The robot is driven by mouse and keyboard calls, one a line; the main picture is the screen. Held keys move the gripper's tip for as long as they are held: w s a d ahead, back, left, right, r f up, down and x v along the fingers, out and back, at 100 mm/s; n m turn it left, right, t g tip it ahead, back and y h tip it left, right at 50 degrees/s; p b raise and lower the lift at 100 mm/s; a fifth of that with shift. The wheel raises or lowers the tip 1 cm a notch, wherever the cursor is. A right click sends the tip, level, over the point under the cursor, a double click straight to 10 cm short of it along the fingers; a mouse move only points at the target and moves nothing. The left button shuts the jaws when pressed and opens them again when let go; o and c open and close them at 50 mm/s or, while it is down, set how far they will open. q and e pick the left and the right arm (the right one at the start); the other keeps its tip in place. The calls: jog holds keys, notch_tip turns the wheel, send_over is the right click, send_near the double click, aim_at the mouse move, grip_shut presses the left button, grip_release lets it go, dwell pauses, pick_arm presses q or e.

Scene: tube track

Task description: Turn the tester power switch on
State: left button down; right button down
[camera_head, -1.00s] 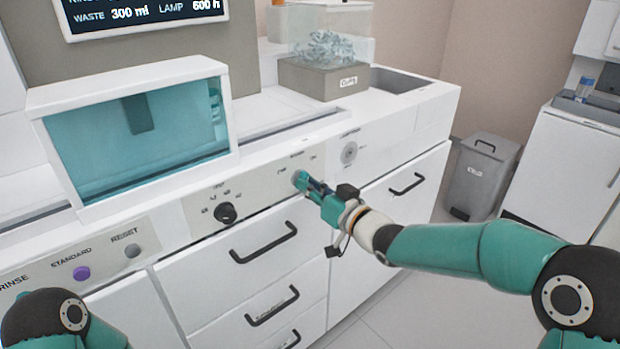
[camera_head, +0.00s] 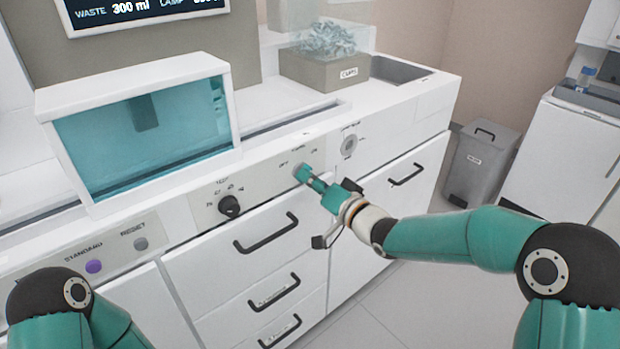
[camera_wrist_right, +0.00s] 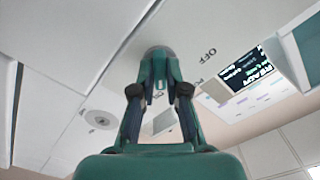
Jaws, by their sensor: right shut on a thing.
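The tester's white front panel carries the power switch, a grey round knob (camera_wrist_right: 158,52) seen between the fingertips in the right wrist view. An OFF label is printed beside it. My right gripper (camera_head: 304,174) is shut on this knob at the panel; it also shows in the right wrist view (camera_wrist_right: 158,70). In the head view the fingers hide most of the knob, and small labels, OFF and ON, sit above it. Which way the knob points cannot be told. My left arm shows at the lower left of the head view, but its gripper is out of view.
A black selector knob (camera_head: 229,206) is left of the power switch. A grey round dial (camera_head: 349,145) is to its right. Drawer handles (camera_head: 266,234) stick out below.

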jog(key=shift+d, duration=0.1)
jog(key=c, duration=1.2)
grip_release()
jog(key=v, duration=1.2)
